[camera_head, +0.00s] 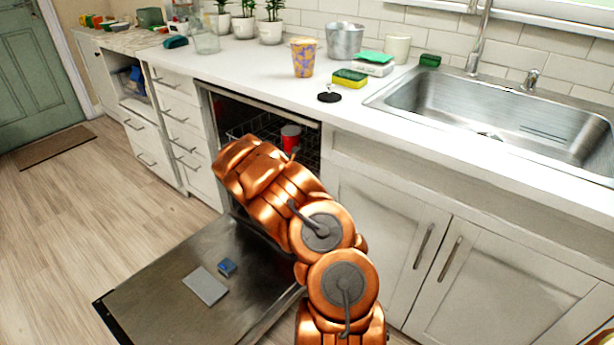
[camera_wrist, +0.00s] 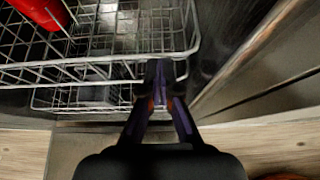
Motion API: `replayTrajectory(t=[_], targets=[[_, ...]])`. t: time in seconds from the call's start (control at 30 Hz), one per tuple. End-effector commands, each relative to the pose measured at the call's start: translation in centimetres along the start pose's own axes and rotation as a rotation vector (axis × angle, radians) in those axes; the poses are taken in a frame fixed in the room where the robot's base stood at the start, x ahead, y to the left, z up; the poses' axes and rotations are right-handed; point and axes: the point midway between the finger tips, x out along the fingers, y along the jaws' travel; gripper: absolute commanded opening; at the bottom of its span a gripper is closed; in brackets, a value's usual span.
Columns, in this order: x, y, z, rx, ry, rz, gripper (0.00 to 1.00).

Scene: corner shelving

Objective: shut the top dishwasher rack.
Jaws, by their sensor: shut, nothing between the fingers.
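The dishwasher stands open under the counter, with its door (camera_head: 170,290) folded down flat. The top rack (camera_wrist: 100,65) is a wire rack; its front edge shows across the wrist view, with a lower rack (camera_wrist: 75,102) beneath it. A red cup (camera_wrist: 38,12) is in the top rack, and it also shows in the head view (camera_head: 291,138). My gripper (camera_wrist: 158,75) is shut and empty, its fingertips at the top rack's front wire, near its right end; I cannot tell whether they touch. In the head view my arm hides the gripper and much of the racks.
A blue sponge-like block (camera_head: 227,267) and a grey flat piece (camera_head: 205,286) lie on the lowered door. The counter (camera_head: 260,72) above holds a patterned cup (camera_head: 303,57) and sponges. Sink cabinets (camera_head: 400,240) stand to the right. Open wooden floor (camera_head: 70,220) lies to the left.

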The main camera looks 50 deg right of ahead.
Motion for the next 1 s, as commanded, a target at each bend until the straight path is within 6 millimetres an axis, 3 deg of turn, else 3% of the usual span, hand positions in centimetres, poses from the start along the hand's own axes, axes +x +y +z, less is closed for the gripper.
replayTrajectory(t=[0.13,0.6,1.0], targets=[[-2.7,0.4,-1.5,-0.01,-0.002,0.008,0.0],[-10.0,0.4,-1.3,-0.004,0.0,0.009,0.0],[-12.5,0.2,-1.5,-0.004,0.001,0.004,0.0]])
